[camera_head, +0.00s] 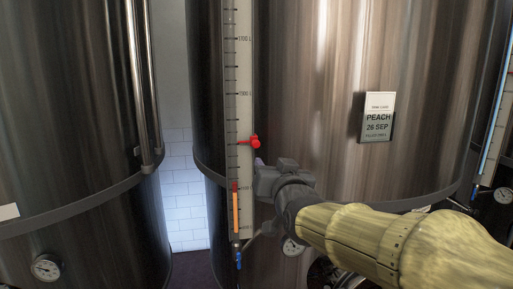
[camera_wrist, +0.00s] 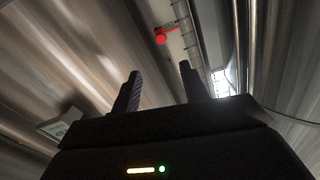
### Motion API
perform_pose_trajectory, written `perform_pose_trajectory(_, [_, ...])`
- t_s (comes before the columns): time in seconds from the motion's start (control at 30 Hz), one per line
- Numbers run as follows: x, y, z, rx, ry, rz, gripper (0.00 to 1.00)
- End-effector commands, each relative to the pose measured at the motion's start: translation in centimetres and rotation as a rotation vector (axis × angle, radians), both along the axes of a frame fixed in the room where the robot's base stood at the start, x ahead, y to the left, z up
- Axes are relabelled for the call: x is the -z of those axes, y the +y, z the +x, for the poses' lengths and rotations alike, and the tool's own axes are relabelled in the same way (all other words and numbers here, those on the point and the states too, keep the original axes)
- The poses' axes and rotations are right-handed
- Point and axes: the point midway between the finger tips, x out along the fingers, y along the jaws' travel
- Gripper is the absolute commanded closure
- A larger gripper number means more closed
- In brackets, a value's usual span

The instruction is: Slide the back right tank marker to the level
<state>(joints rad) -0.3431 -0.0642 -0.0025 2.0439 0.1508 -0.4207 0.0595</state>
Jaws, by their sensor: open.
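A red marker (camera_head: 254,142) with a round knob sits on the tall pale gauge scale (camera_head: 244,90) of the large middle tank. Below it, an orange liquid column (camera_head: 236,212) in the sight tube ends at a dark red top, clearly lower than the marker. My gripper (camera_head: 259,164) is just below and beside the marker in the head view, apart from it. In the wrist view the fingers of my gripper (camera_wrist: 162,85) are spread, with nothing between them. The red marker (camera_wrist: 160,36) lies beyond the fingertips there.
The middle tank (camera_head: 310,80) carries a sign reading PEACH 26 SEP (camera_head: 378,122) to the right. A blue valve handle (camera_head: 239,262) is at the tube's foot. Another tank (camera_head: 70,100) with pipes and a dial stands left, with a narrow gap between.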

Motion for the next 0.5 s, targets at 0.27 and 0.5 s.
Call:
perform_pose_trajectory(0.27, [0.1, 0.3, 0.0, -0.005, 0.005, -0.002, 0.56])
perform_pose_trajectory(0.5, [0.0, 0.7, 1.9, -0.003, 0.008, -0.003, 0.56])
